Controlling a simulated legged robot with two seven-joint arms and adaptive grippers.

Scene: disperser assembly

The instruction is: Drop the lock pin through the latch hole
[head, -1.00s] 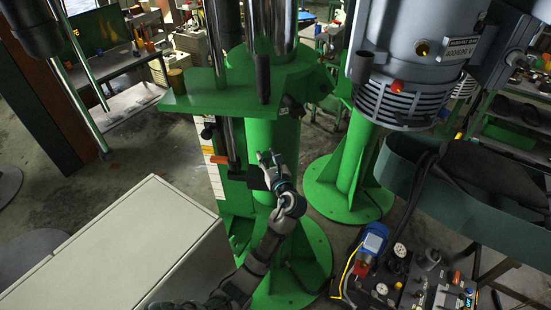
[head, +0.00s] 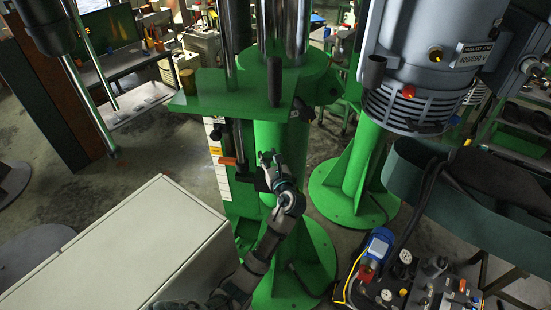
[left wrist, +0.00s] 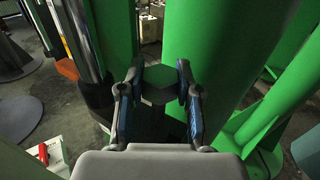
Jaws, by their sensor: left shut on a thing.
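My left gripper (head: 268,161) is in front of the green press column (head: 268,140), below its upper plate (head: 205,92). In the left wrist view, my left gripper (left wrist: 157,80) is shut on a small dark green hexagonal piece (left wrist: 160,84), which I take for the lock pin. A black bracket (head: 246,179) with an orange tab (head: 228,161) is just left of the gripper. The orange tab also shows in the left wrist view (left wrist: 67,69). I cannot make out the latch hole. My right gripper is not in view.
A pale cabinet (head: 120,250) stands at the lower left. A dark vertical rod (head: 274,80) hangs above the gripper.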

